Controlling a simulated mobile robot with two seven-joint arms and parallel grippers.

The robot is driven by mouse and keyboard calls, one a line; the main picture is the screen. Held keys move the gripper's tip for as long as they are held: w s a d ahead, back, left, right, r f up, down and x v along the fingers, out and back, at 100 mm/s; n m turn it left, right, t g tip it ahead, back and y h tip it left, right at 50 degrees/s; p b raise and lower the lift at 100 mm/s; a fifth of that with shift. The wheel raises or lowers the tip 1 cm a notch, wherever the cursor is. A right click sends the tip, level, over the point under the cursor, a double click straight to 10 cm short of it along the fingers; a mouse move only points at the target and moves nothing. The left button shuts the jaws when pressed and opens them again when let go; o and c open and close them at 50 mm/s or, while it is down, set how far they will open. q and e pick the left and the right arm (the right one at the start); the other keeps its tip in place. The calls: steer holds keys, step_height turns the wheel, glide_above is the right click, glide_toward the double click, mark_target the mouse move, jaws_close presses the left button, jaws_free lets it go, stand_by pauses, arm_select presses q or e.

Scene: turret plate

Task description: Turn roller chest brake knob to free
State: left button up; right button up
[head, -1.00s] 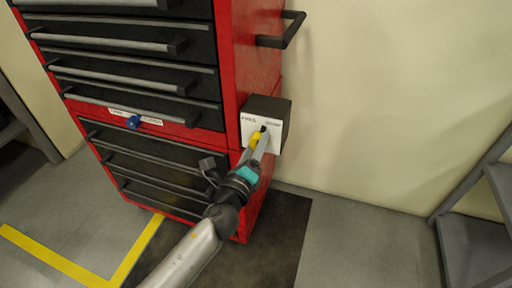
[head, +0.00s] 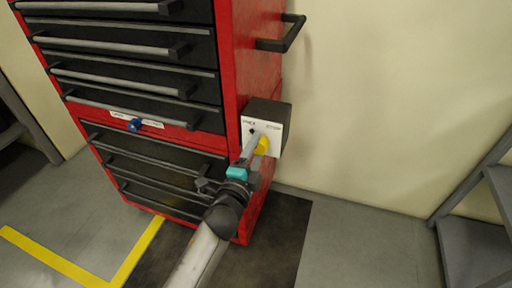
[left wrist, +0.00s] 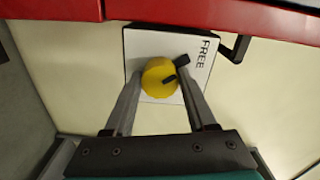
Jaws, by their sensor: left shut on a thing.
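The yellow brake knob (head: 263,145) sits on a white plate (head: 275,127) on a dark box at the side of the red roller chest (head: 247,70). The left wrist view shows the knob (left wrist: 157,80) with dark pointer parts toward its upper right, on the side of the word FREE. The head view has a label at the plate's upper left and a smaller, unreadable one at the right. My left gripper (left wrist: 158,78) has a finger on each side of the knob and is shut on it. The fingers hide part of the plate and knob in the head view. My right gripper is not in view.
A dark handle (head: 283,35) juts from the chest's side above the box. A grey rack (head: 475,215) stands at the right. The wall and floor between are clear.

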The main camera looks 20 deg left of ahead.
arm_select(q)
steer(key=shift+n, duration=0.7)
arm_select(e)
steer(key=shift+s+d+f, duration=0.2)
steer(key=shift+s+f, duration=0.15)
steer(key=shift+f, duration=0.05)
arm_select(q)
steer(key=o, duration=1.4)
steer(key=shift+s+p, duration=0.3)
steer(key=s, duration=0.5)
steer(key=s+p, duration=0.1)
steer(key=s, duration=0.3)
steer(key=s+p, duration=0.1)
steer(key=s, duration=0.4)
steer(key=shift+s+a, duration=0.25)
steer(key=shift+s, duration=0.1)
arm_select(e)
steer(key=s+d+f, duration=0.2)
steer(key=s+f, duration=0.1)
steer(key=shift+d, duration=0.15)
